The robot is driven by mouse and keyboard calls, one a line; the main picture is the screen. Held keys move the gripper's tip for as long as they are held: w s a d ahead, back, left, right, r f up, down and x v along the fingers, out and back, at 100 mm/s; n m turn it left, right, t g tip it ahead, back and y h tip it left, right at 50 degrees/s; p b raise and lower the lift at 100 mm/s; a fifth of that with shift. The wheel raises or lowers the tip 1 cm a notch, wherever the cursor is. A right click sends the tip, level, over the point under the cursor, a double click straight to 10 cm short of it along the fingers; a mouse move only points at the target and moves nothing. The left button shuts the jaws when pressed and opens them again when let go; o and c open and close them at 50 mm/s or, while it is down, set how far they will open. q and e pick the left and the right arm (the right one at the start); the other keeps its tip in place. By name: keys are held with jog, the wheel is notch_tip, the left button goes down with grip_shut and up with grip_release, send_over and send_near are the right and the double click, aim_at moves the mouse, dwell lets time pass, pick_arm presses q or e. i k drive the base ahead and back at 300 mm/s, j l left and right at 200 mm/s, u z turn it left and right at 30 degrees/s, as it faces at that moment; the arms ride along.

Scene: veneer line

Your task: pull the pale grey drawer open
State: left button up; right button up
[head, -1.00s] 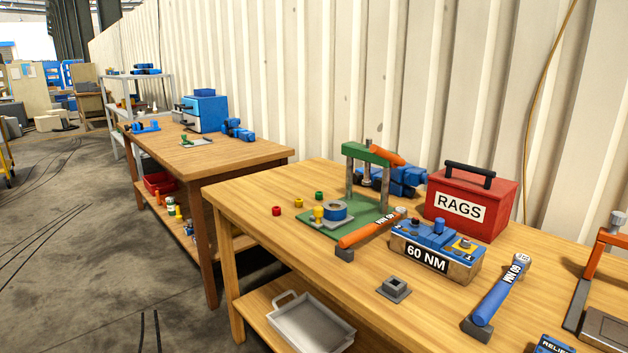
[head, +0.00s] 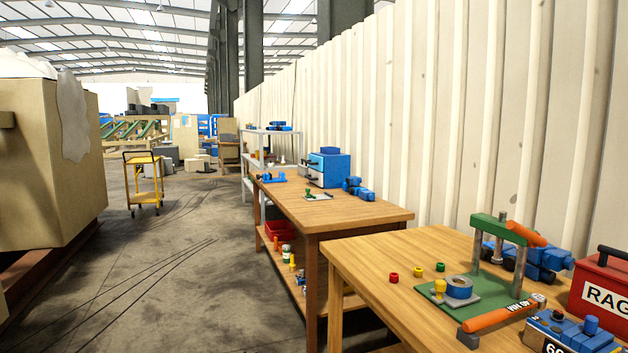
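A blue box-shaped unit (head: 333,168) stands at the back of the farther wooden bench, against the corrugated wall. Its left-facing front (head: 316,173) looks pale grey with small dark fittings. It is too small here to tell whether that front is a drawer, or whether it is open. No other pale grey drawer can be made out. Neither of my grippers shows in the head view.
The farther bench (head: 345,217) has blue tools on top and a red bin (head: 281,230) below. The nearer bench (head: 376,262) holds a green press (head: 488,232) and a red rags box (head: 603,285). A yellow trolley (head: 143,160) and a large beige block (head: 48,165) stand left. Floor between is clear.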

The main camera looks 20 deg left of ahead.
aim_at(323, 177)
jog(key=i+j+u, duration=0.9)
jog(key=i+u, duration=0.6)
jog(key=i, duration=1.85)
jog(key=i+j+z, duration=0.1)
jog(key=i, duration=0.85)
jog(key=i+j+z, duration=0.1)
jog(key=i, duration=0.85)
jog(key=i+j+z, duration=0.15)
jog(key=i+z, duration=0.3)
jog(key=i+j+z, duration=0.4)
jog(key=i+l, duration=0.05)
jog(key=i, duration=0.05)
